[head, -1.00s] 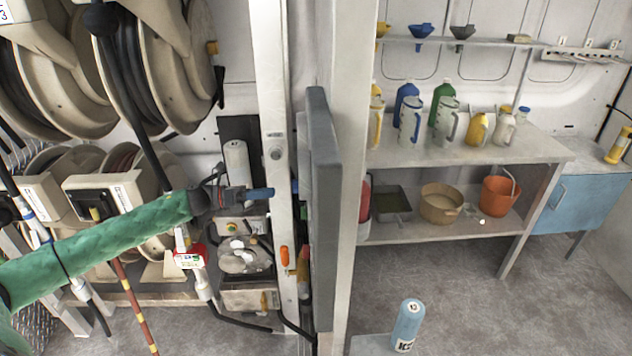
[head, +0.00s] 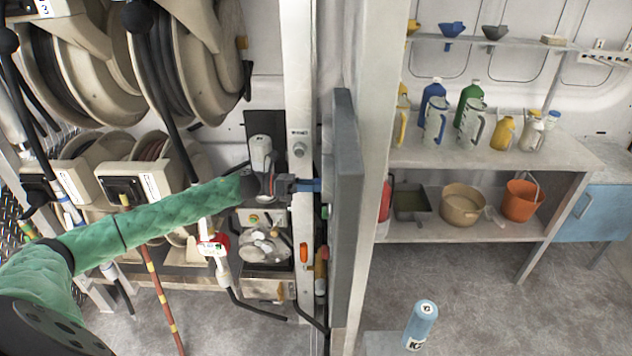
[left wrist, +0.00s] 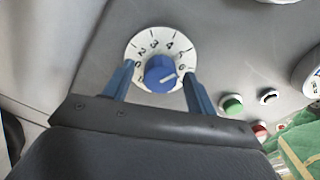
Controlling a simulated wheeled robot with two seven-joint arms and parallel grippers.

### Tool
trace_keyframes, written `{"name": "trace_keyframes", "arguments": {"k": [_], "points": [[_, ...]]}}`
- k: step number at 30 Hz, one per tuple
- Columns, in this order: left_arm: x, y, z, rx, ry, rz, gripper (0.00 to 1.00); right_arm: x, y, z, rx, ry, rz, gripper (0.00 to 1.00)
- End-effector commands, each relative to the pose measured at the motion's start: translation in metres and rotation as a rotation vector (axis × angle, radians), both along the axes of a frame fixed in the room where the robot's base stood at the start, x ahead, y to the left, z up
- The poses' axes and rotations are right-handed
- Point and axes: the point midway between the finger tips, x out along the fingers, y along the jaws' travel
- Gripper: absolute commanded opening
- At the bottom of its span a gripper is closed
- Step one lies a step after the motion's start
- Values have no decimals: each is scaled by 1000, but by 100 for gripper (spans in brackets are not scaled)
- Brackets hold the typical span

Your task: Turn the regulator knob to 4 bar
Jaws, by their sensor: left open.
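The regulator knob (left wrist: 160,72) is blue with a white pointer line and sits on a round white dial (left wrist: 154,34) with dark numbers. The 4 is at the upper right of the dial. The pointer line lies at the knob's lower right and points rightward, towards the 6 side. My left gripper (left wrist: 158,69) is open, with one blue finger on each side of the knob; I cannot tell whether they touch it. In the head view my left gripper (head: 312,185) is at the grey panel (head: 347,200), whose dial face is hidden. My right gripper is not in view.
A green button (left wrist: 232,104) and a red button (left wrist: 260,129) are right of the dial. A white post (head: 300,90) stands left of the panel. Hose reels (head: 170,60) fill the left. A blue bottle (head: 422,322) stands at the front right.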

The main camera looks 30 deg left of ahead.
Motion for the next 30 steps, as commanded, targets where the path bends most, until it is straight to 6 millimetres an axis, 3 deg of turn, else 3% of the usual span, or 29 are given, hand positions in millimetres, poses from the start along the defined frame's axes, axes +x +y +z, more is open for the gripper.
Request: {"name": "trace_keyframes", "arguments": {"k": [13,20,30], "points": [[3,-6,0,1,-1,1,57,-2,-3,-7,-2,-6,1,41],[3,-6,0,1,-1,1,14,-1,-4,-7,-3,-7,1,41],[3,-5,-1,-17,37,1,12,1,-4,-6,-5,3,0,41]]}}
